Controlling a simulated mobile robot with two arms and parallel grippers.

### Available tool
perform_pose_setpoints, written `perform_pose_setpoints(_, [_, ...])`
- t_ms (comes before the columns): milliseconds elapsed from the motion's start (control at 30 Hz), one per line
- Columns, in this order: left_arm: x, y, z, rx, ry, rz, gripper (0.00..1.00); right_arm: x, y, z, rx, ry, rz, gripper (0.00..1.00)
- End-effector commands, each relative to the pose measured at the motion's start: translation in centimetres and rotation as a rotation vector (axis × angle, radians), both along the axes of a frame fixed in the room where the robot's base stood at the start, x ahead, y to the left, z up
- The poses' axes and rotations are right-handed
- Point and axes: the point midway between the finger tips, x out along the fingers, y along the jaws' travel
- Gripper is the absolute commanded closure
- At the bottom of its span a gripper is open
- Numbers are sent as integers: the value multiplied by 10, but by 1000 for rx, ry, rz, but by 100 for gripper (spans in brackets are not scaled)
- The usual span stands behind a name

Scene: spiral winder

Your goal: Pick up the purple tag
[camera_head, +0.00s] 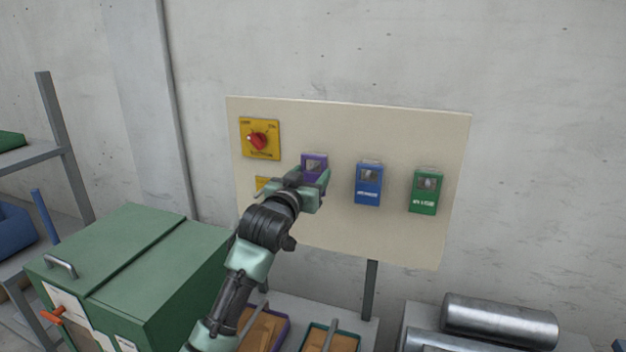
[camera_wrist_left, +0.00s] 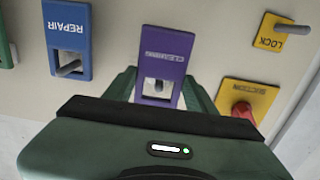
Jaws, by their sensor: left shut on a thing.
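The purple tag (camera_head: 314,160) hangs on the cream board, left of the blue tag. In the left wrist view the purple tag (camera_wrist_left: 163,62) reads "CLEANING" and shows upside down, with a window and a metal peg near its top. My left gripper (camera_head: 308,182) is at the tag, its green fingers on either side of it. In the left wrist view the left gripper (camera_wrist_left: 158,90) is shut on the purple tag. The tag still lies close to the board, and the fingers partly hide it in the head view. My right gripper is not in view.
The cream board (camera_head: 410,130) also holds a blue tag (camera_head: 368,184), a green tag (camera_head: 425,191) and a yellow plate with a red switch (camera_head: 257,140). A green cabinet (camera_head: 120,255) stands lower left. Metal rolls (camera_head: 500,320) lie lower right.

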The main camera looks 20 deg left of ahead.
Motion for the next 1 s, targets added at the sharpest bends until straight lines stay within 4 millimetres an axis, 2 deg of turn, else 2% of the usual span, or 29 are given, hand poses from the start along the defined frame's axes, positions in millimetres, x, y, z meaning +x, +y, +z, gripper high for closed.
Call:
perform_pose_setpoints(167, [-35,1,-3,0,-4,-1,85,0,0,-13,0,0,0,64])
perform_pose_setpoints(400, [-100,3,-3,1,-4,-1,85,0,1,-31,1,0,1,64])
perform_pose_setpoints(600, [-140,5,-1,-1,-3,0,85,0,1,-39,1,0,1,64])
perform_pose_setpoints(800, [-157,5,0,-1,-2,0,85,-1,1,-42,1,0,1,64])
perform_pose_setpoints(1000, [-160,6,1,-1,-1,0,85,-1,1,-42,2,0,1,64])
